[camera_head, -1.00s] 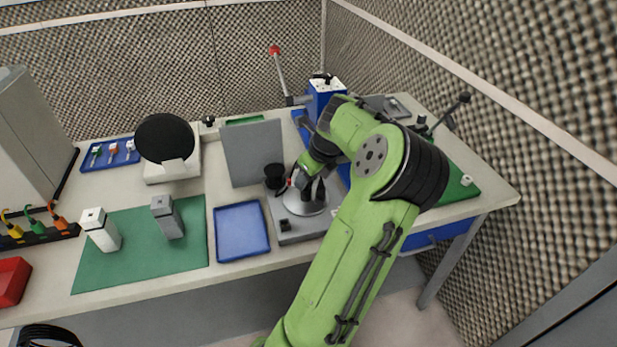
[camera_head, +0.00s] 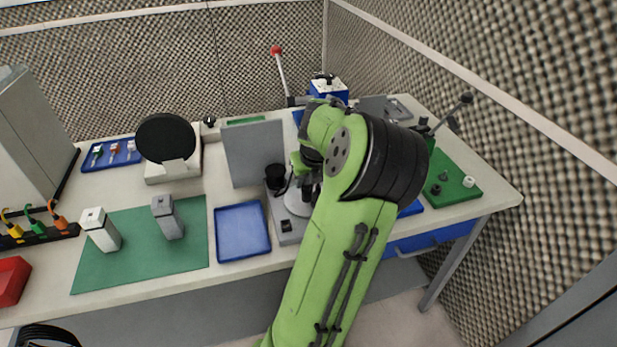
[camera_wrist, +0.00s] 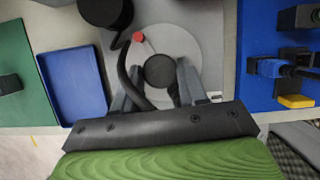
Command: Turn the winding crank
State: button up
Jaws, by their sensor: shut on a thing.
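The winding crank shows in the wrist view as a light grey round disc (camera_wrist: 178,42) with a small red mark (camera_wrist: 139,37) on its upper left. A black round knob (camera_wrist: 158,71) stands over the disc. My gripper (camera_wrist: 157,80) is shut on this knob, with one finger on each side. In the head view the disc (camera_head: 296,204) shows only partly on its grey base (camera_head: 283,225). My arm hides the rest of it and most of the gripper.
A black spool (camera_head: 275,177) stands left of the disc, and a dark cable runs from it past the disc. A blue tray (camera_head: 241,232) lies left of the base. A grey upright panel (camera_head: 253,153) stands behind. A blue board (camera_wrist: 285,50) lies right.

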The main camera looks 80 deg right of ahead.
jog(key=shift+w+f+m+g+h+b, duration=0.15)
jog(key=shift+m+g+b, duration=0.2)
jog(key=shift+m+b, duration=0.35)
jog(key=shift+s+m+g+h+b, duration=0.15)
jog(key=shift+m+g+b, duration=0.25)
jog(key=shift+m, duration=0.6)
jog(key=m+b, duration=0.1)
jog(key=b, duration=0.2)
jog(key=m+g+b, duration=0.1)
jog(key=m+b, duration=0.1)
jog(key=b, duration=0.1)
jog(key=shift+w, duration=0.3)
jog(key=m+g+b, duration=0.1)
jog(key=m+b, duration=0.1)
jog(key=shift+w+b, duration=0.1)
jog(key=shift+b, duration=0.25)
jog(key=shift+m+g+b, duration=0.25)
jog(key=shift+m+b, duration=0.35)
jog(key=shift+m, duration=0.4)
jog(key=shift+m, duration=0.4)
jog(key=o, duration=1)
jog(key=shift+r, duration=0.25)
